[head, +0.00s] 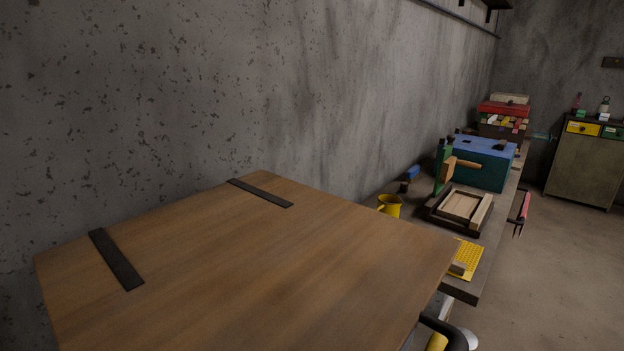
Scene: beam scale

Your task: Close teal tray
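A teal box with a blue top (480,165) stands on the long workbench against the wall, right of centre. Small dark items rest on its top. I cannot make out a separate teal tray, or tell whether part of this box is one or stands open. My gripper is not in view.
A large wooden panel with two black strips (255,265) fills the foreground and hides part of the workbench (480,275). The bench holds a yellow jug (390,205), a wooden frame (461,206) and a yellow grid mat (465,258).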

